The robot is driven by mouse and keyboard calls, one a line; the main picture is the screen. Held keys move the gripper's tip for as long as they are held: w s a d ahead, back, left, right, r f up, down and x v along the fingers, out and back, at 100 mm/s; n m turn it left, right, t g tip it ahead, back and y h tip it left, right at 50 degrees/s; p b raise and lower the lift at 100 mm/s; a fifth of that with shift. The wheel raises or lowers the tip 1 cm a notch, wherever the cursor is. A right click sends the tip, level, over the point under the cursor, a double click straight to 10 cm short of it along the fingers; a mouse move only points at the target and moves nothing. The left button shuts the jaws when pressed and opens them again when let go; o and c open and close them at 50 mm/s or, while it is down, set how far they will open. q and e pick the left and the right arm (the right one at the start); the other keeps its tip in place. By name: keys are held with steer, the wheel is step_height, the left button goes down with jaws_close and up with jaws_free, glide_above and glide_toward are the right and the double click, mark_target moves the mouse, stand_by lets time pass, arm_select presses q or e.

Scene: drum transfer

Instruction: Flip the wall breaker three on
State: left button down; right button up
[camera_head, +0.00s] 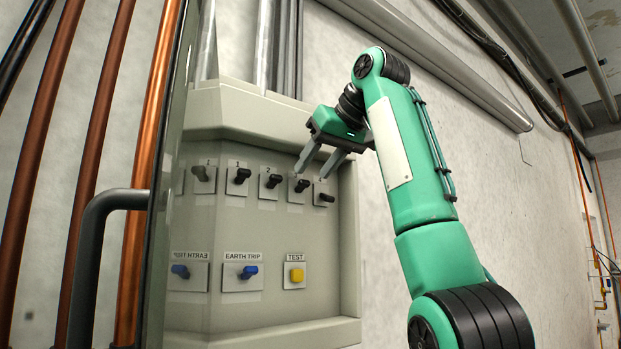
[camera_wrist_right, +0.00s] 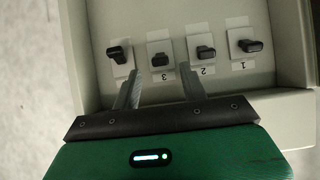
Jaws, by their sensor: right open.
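The grey wall breaker panel (camera_head: 225,225) carries a row of black toggle switches on pale numbered plates. Breaker three (camera_head: 301,185) is third from the left among the real switches. In the right wrist view, breaker three (camera_wrist_right: 160,59) appears upside down between breakers four (camera_wrist_right: 120,52) and two (camera_wrist_right: 206,53). My right gripper (camera_head: 310,174) is open and empty in front of the row. In the wrist view its fingertips (camera_wrist_right: 160,69) lie either side of breaker three, apparently apart from its lever. I cannot tell which way that lever is thrown. My left gripper is out of view.
Breaker one (camera_head: 241,176) is on the left of the row. Below are a blue EARTH TRIP switch (camera_head: 248,272) and a yellow TEST button (camera_head: 297,275). The open door's dark handle (camera_head: 88,255) and copper pipes (camera_head: 95,150) stand at left. Its surface mirrors some switches.

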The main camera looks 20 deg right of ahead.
steer(key=b+v, duration=0.1)
steer(key=v, duration=1)
steer(key=shift+f, duration=0.1)
